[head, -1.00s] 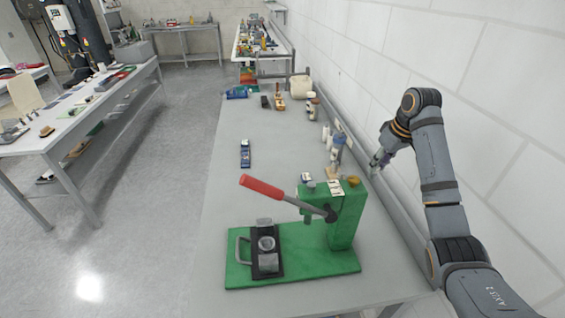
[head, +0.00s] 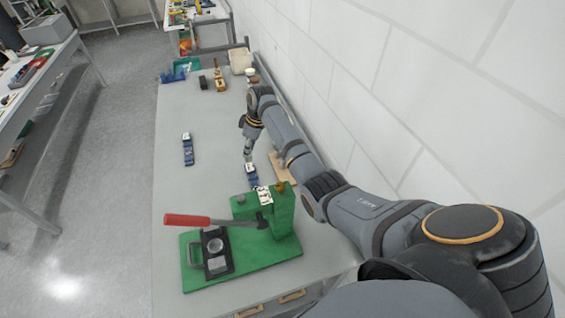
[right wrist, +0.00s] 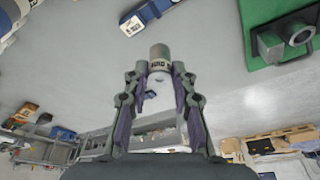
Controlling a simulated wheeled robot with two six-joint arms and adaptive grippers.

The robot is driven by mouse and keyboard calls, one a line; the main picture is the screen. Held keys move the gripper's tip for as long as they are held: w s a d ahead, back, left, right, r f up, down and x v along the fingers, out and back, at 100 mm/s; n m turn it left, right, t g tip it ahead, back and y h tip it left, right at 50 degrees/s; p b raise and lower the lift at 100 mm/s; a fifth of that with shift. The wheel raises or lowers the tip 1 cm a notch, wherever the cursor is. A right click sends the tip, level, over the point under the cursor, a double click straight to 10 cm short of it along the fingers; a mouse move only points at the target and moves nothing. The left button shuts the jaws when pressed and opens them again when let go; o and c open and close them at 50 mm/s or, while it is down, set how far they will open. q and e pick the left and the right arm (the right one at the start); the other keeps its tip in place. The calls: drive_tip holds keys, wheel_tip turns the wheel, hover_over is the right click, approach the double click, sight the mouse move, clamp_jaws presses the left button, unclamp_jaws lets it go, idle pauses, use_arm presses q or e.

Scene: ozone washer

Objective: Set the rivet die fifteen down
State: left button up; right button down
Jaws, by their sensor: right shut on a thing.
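In the right wrist view my right gripper (right wrist: 158,72) is shut on a small grey cylinder with a dark printed label, the rivet die (right wrist: 159,58). Its number is too small to read. In the head view my right gripper (head: 248,153) is over the table, behind the green press; the die is too small to make out there. I cannot tell whether the die touches the tabletop. My left gripper is not in view.
The green press (head: 283,213) with a red-handled lever (head: 187,220) stands at the table's front.

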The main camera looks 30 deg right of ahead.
drive_tip(key=s+d+f+b, duration=0.2)
drive_tip(key=d+f+b, duration=0.1)
drive_tip(key=d+f, duration=0.1)
drive_tip(key=s+d+f+b, duration=0.2)
drive_tip(key=d+f+b, duration=0.2)
drive_tip(key=s+d+f+b, duration=0.2)
drive_tip(key=d+f+b, duration=0.1)
drive_tip(key=d+f, duration=0.1)
drive_tip(key=shift+s+d+f+b, duration=0.1)
drive_tip(key=shift+s+f+b, duration=0.15)
drive_tip(key=shift+f+b, duration=0.2)
drive_tip(key=shift+f, duration=0.25)
drive_tip(key=shift+w+r, duration=0.15)
drive_tip(key=shift+r, duration=0.1)
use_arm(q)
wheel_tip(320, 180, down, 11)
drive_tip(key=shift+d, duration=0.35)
use_arm(e)
drive_tip(key=shift+f, duration=0.1)
drive_tip(key=c, duration=1.1)
unclamp_jaws()
